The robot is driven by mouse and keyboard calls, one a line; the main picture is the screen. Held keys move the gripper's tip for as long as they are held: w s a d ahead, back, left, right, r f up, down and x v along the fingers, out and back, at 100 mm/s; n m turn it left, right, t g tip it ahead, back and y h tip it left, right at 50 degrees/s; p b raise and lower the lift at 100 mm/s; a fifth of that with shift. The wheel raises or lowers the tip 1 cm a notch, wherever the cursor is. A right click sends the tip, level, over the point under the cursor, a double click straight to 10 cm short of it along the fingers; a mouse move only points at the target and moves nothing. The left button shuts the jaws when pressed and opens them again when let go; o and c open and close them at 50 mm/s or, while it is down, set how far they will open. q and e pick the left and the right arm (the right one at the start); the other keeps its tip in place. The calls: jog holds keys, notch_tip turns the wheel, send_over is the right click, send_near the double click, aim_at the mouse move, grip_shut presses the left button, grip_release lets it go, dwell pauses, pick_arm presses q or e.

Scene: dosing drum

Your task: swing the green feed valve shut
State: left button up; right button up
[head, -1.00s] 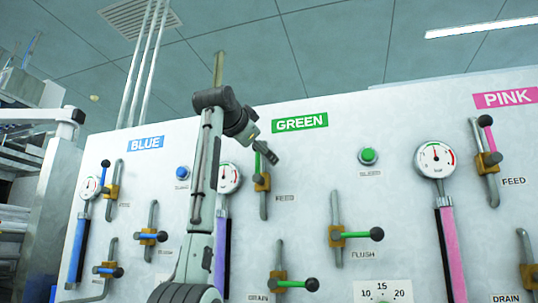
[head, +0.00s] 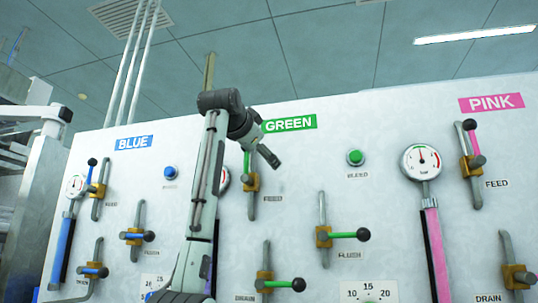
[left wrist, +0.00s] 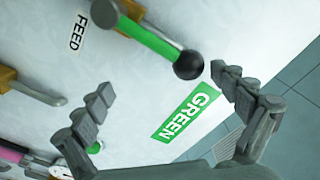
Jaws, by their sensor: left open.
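The green feed valve (head: 252,183) is on the white panel under the GREEN sign, with a brass body on a vertical grey pipe. Its green lever points up along the pipe, partly hidden behind my left gripper in the head view. In the left wrist view the green lever (left wrist: 148,40) ends in a black ball (left wrist: 188,65). My left gripper (head: 268,157) is open and empty, in front of the panel just right of the lever's top. In the left wrist view its fingertips (left wrist: 160,80) are spread, with the ball nearer the right finger; contact cannot be told.
The green flush valve (head: 323,235) and drain valve (head: 264,282) have levers sticking out to the right. A green bleed button (head: 355,157) and a gauge (head: 421,161) are further right. Blue valves (head: 135,236) are at left. My left arm hides part of the green gauge.

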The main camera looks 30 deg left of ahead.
pick_arm(q)
jog(key=shift+w+d+f+b, duration=0.25)
jog(key=shift+d+f, duration=0.2)
jog(key=shift+d, duration=0.25)
jog(key=shift+w+d+f+b, duration=0.15)
jog(key=shift+d+f+b, duration=0.15)
jog(key=shift+d+f, duration=0.35)
jog(key=shift+w+d+f+b, duration=0.2)
jog(key=shift+d+f+b, duration=0.1)
jog(key=shift+d, duration=0.5)
jog(key=shift+f, duration=0.35)
jog(key=f+b, duration=0.2)
jog(key=f, duration=0.1)
jog(key=f+b, duration=0.2)
jog(key=f, duration=0.1)
jog(key=shift+w+a+b, duration=0.1)
jog(key=shift+w+b, duration=0.1)
jog(key=shift+b, duration=0.1)
jog(key=shift+s+d+r, duration=0.1)
jog(key=shift+d, duration=0.2)
jog(key=shift+d+r, duration=0.15)
jog(key=shift+d, duration=0.2)
